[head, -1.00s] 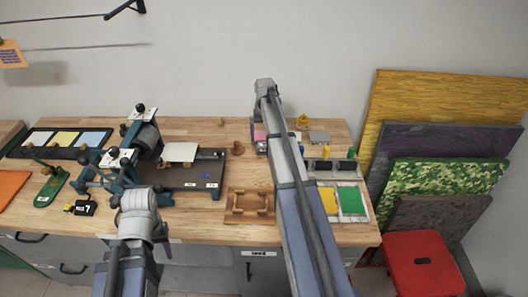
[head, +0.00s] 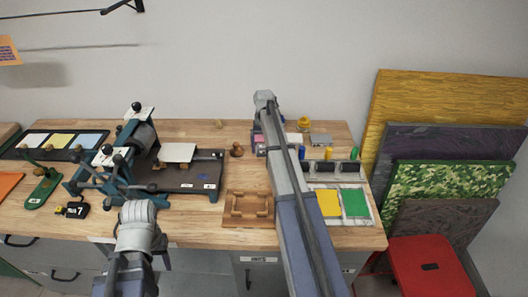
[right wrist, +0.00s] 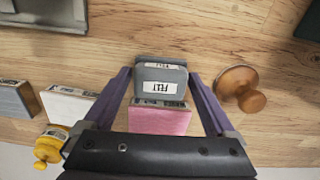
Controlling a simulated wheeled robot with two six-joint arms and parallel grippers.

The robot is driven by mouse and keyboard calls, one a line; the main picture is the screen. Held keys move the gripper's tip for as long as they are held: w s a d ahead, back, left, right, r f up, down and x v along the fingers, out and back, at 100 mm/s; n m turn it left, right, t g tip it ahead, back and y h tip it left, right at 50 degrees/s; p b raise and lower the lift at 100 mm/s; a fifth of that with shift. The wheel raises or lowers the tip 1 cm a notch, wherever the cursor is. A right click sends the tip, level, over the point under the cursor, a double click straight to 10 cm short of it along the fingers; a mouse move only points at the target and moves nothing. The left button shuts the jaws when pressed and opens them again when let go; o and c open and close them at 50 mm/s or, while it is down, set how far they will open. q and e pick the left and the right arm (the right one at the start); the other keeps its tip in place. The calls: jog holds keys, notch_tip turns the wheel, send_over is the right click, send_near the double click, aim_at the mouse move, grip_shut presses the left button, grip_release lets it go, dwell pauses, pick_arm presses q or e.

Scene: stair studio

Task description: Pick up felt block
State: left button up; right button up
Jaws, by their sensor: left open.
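A grey block (right wrist: 163,78) with an upside-down label that seems to read FELT stands on the wooden bench in the right wrist view. A pink block (right wrist: 160,120) with a label strip is right beside it, on the near side. My right gripper (right wrist: 159,72) is open, with one finger on each side of the grey block and small gaps visible. In the head view my right arm hides most of this spot, and the pink block (head: 259,138) shows only in part. My left gripper (head: 138,225) is open and empty at the bench's front edge, left of centre.
A wooden knob (right wrist: 239,88) stands close to the right finger. A white block (right wrist: 68,103), another grey block (right wrist: 12,98) and a yellow jar (right wrist: 48,148) stand to the left. A press (head: 140,140) fills the bench's left, and a wooden tray (head: 249,220) lies at front.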

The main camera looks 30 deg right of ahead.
aim_at(264, 146)
jog(key=c, duration=1)
jog(key=shift+r, duration=0.15)
jog(key=shift+c, duration=0.2)
notch_tip(264, 146, up, 10)
jog(key=p, duration=1)
